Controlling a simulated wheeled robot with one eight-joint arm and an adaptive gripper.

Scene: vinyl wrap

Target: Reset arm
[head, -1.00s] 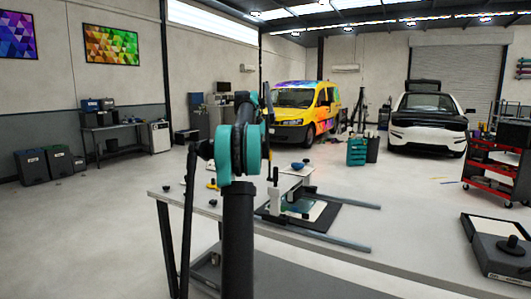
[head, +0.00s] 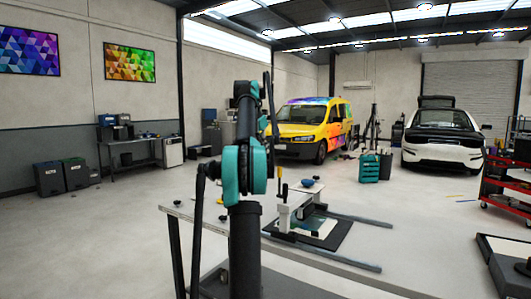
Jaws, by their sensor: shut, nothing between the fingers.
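My arm stands in the middle of the head view, with a dark upright link and teal joints (head: 245,172). Its upper part rises to a second teal joint (head: 245,90), and a thin dark part runs upright just to its right. I cannot make out my gripper's fingers; they seem to be hidden behind the arm or out of view. The arm stands in front of the left part of a grey worktable (head: 330,262).
On the table lie a dark mat (head: 338,232), long grey bars (head: 360,219), a white device (head: 284,215) and a blue bowl-like thing (head: 307,183). A red cart (head: 505,203) stands at right. A teal case (head: 369,168) stands behind the table.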

